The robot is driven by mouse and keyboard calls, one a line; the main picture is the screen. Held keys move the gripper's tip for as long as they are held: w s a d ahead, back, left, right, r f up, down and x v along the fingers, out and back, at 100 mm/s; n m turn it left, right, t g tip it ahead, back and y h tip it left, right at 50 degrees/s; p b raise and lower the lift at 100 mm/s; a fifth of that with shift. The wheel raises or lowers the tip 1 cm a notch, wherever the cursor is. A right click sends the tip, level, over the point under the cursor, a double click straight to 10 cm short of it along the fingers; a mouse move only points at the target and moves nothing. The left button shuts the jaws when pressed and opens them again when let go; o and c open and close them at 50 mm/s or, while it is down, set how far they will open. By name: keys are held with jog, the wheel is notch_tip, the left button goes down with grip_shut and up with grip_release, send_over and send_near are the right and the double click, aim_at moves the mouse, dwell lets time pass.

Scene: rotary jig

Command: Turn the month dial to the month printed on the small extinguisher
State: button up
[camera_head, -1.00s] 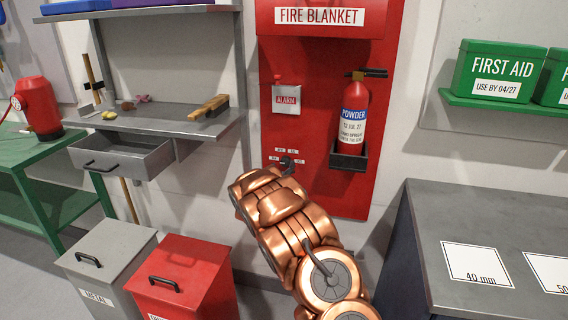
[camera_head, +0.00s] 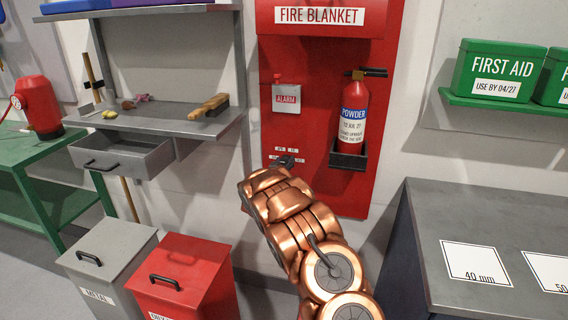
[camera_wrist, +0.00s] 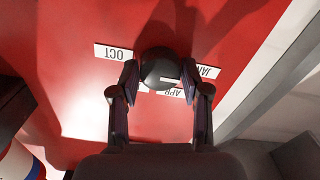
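A red extinguisher (camera_head: 354,97) stands in a dark holder on the red wall panel. Its label reads POWDER and what looks like 12 JUL 27. It shows partly in the wrist view (camera_wrist: 18,162). My gripper (camera_wrist: 160,82) has one finger on either side of the dial. Finger contact is unclear. In the head view, my arm hides part of the dial area.
A grey shelf (camera_head: 170,122) with a brush and small items is to the left. Grey (camera_head: 105,262) and red (camera_head: 185,275) bins stand below. A dark bench (camera_head: 440,220) is at right. Another red extinguisher-like vessel (camera_head: 38,105) stands far left.

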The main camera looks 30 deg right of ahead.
jog(key=c, duration=0.6)
jog(key=shift+c, duration=0.2)
